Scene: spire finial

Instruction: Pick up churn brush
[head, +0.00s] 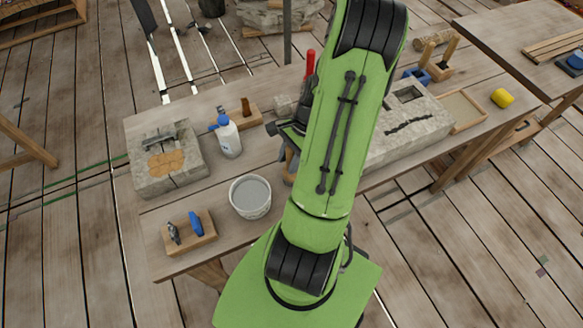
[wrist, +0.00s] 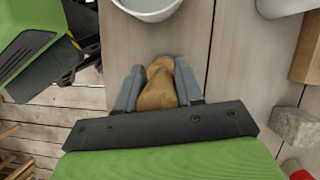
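A rounded brown wooden piece (wrist: 158,85), which looks like the end of the churn brush, sits between the two grey fingers of my gripper (wrist: 159,72) in the wrist view. The fingers stand on either side of it, close to its sides. I cannot tell whether they press on it. In the head view my gripper (head: 287,160) is over the middle of the workbench, largely hidden by my green arm. The brush's lower part is hidden in both views.
A pale bucket (head: 250,208) stands just left of my gripper. A spray bottle (head: 229,138), a wooden block with a peg (head: 242,115) and a carved stone (head: 167,170) are on the workbench (head: 232,240). A small wooden rack (head: 188,236) with tools is at the front left.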

